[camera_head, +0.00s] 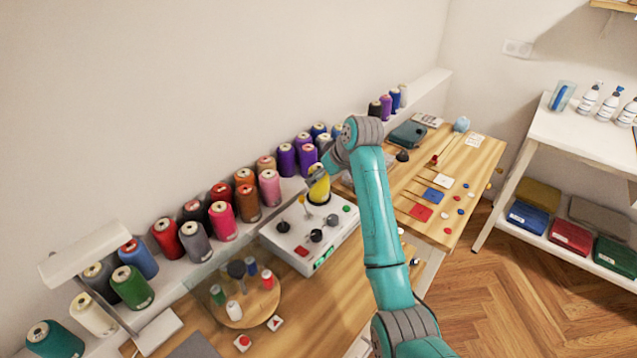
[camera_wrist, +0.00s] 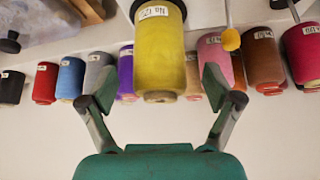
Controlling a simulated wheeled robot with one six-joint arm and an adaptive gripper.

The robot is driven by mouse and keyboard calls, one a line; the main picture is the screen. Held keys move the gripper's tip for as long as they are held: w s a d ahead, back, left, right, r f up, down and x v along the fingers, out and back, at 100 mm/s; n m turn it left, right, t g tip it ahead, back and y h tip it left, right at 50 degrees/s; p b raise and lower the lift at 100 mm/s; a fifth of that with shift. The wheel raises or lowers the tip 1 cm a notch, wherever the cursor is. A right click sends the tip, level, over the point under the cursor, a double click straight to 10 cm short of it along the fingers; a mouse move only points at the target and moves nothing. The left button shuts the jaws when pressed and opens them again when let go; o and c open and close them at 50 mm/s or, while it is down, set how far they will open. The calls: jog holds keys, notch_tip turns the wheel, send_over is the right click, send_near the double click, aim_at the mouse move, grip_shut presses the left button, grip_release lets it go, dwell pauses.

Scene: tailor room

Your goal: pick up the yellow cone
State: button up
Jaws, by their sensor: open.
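The yellow cone (camera_head: 319,187) is a thread cone on the white box with knobs, in front of the row of cones. In the wrist view the yellow cone (camera_wrist: 160,55) fills the top middle, with a white label on its end. My gripper (camera_wrist: 159,85) is open, with one finger on each side of the cone's lower part in the picture. Gaps show between the fingers and the cone, and whether the cone is between them in depth I cannot tell. In the head view my arm's end hides part of the gripper beside the cone.
The white box (camera_head: 300,262) carries several knobs and a small yellow-tipped stick (camera_wrist: 230,39) right of the cone. Cones in many colours line the shelf behind, including a pink cone (camera_head: 269,188). A round wooden stand (camera_head: 238,312) holds small spools. Bare wall lies above the shelf.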

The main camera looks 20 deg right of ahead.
jog(key=x, duration=0.4)
jog(key=shift+w+r, duration=0.1)
jog(key=shift+w, duration=0.05)
jog(key=shift+c, duration=0.2)
jog(key=c, duration=1.3)
jog(key=shift+r, duration=0.1)
